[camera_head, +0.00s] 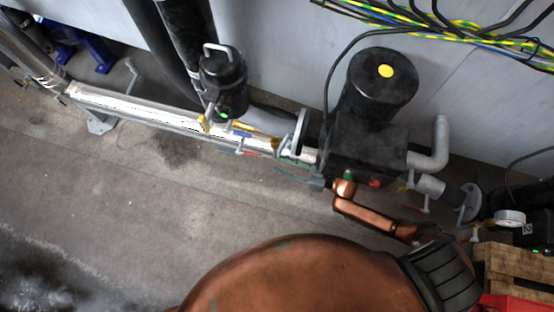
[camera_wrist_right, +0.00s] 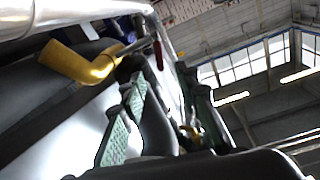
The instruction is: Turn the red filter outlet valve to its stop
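A small red valve handle (camera_head: 251,154) sits on the lower side of the silver pipe, below and right of the black filter canister (camera_head: 224,85) in the head view. A red handle (camera_wrist_right: 158,54) also shows beyond the fingertips in the wrist view. My right gripper (camera_head: 284,165) points left along the pipe, just right of the red handle. In the wrist view my right gripper (camera_wrist_right: 160,78) has its green-padded fingers apart, with nothing clearly between them. It looks short of the handle; exact contact cannot be told. My left gripper is not in view.
A blue handle (camera_head: 241,131) and a yellow one (camera_head: 204,122) sit close by on the pipe. A yellow bent part (camera_wrist_right: 85,65) is near the fingers. A black pump (camera_head: 365,135) stands right of the flange. Open floor (camera_head: 120,210) lies below the pipe.

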